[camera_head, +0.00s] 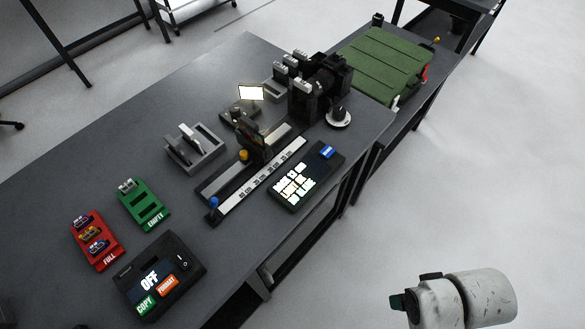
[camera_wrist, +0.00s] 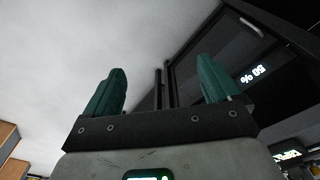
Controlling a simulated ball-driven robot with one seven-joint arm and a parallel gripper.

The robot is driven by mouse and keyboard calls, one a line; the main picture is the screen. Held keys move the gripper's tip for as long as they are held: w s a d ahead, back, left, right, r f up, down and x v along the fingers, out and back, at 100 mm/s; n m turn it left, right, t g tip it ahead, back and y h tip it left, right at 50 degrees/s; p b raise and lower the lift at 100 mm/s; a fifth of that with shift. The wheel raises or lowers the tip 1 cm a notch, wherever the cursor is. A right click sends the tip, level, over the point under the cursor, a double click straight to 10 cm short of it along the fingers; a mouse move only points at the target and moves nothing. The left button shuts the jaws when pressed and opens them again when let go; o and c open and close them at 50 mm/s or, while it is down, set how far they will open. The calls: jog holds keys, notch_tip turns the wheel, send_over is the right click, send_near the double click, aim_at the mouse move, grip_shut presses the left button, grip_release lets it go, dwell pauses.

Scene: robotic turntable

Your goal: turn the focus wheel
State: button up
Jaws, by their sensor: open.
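A black round knob on a white disc (camera_head: 338,117), which looks like the focus wheel, sits near the right edge of the dark table, beside a black camera-like device (camera_head: 318,88). I cannot tell for certain that it is the focus wheel. My gripper (camera_wrist: 160,88) is open and empty in the wrist view, its two green fingers wide apart. In the head view my white arm end is at the bottom right, over the floor, well apart from the knob and the table. Its fingers are mostly hidden there.
The dark table (camera_head: 110,165) also holds a slider rail (camera_head: 262,178), a lit control panel (camera_head: 306,180), a red tray (camera_head: 97,240), a green tray (camera_head: 144,204) and an OFF box (camera_head: 160,279). A green case (camera_head: 385,62) lies beyond. Floor at right is clear.

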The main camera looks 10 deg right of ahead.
jog(key=shift+n+t, duration=0.3)
jog(key=shift+t, duration=0.2)
jog(key=w, duration=0.4)
jog(key=w+f+b, duration=0.1)
jog(key=w, duration=0.3)
jog(key=w+d, duration=0.1)
jog(key=w, duration=0.3)
jog(key=shift+d+f+b, duration=0.1)
jog(key=shift+f+b, duration=0.2)
jog(key=shift+b, duration=0.05)
jog(key=c, duration=0.4)
jog(key=n+t+y+b, duration=0.1)
jog(key=n+t+b, duration=0.1)
jog(key=b, duration=0.3)
send_near(340, 111)
jog(key=x, duration=0.8)
jog(key=shift+w+f, duration=0.1)
jog(key=shift+f, duration=0.2)
jog(key=c, duration=1.1)
